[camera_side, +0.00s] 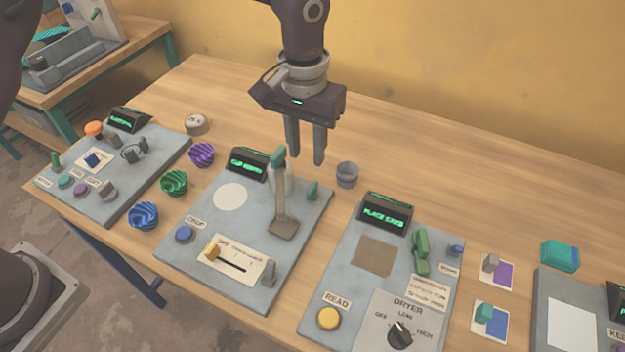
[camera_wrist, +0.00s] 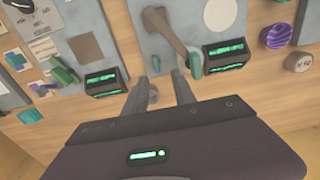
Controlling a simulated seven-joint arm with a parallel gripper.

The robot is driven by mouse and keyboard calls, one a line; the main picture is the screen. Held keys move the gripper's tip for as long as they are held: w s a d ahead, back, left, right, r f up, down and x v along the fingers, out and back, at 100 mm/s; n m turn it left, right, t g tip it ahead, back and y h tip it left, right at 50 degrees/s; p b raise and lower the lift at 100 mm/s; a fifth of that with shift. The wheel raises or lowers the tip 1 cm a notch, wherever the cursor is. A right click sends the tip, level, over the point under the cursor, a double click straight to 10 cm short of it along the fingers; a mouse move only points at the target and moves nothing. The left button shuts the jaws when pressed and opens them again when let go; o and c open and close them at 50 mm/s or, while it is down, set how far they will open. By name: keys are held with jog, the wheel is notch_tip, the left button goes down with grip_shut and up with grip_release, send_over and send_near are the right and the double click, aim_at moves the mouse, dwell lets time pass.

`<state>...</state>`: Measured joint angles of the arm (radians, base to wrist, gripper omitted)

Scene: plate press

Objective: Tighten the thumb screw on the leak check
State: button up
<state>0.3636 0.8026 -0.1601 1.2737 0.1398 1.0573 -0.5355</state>
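My gripper (camera_side: 306,158) hangs above the table behind the middle panel (camera_side: 215,275). It is open and empty, and its fingers (camera_wrist: 160,76) point down toward the panels in the wrist view. I cannot read a leak check label on any panel. A small teal knob (camera_side: 313,190) stands at the right edge of the middle panel, below and apart from my fingers; it also shows in the wrist view (camera_wrist: 155,63). I cannot tell whether it is the thumb screw. A grey lever (camera_side: 282,215) with a teal top (camera_side: 278,158) stands on the same panel.
A grey cup (camera_side: 347,175) stands close to my fingers. The dryer panel (camera_side: 320,300) carries a display (camera_side: 386,212) and a yellow button (camera_side: 329,318). Ribbed cups, including a green one (camera_side: 174,183), stand by the left panel (camera_side: 120,210).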

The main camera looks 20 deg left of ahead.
aim_at(312, 186)
jog(key=f, duration=0.6)
jog(key=d+f, duration=0.1)
jog(key=f, duration=0.2)
jog(key=shift+w, duration=0.15)
grip_shut()
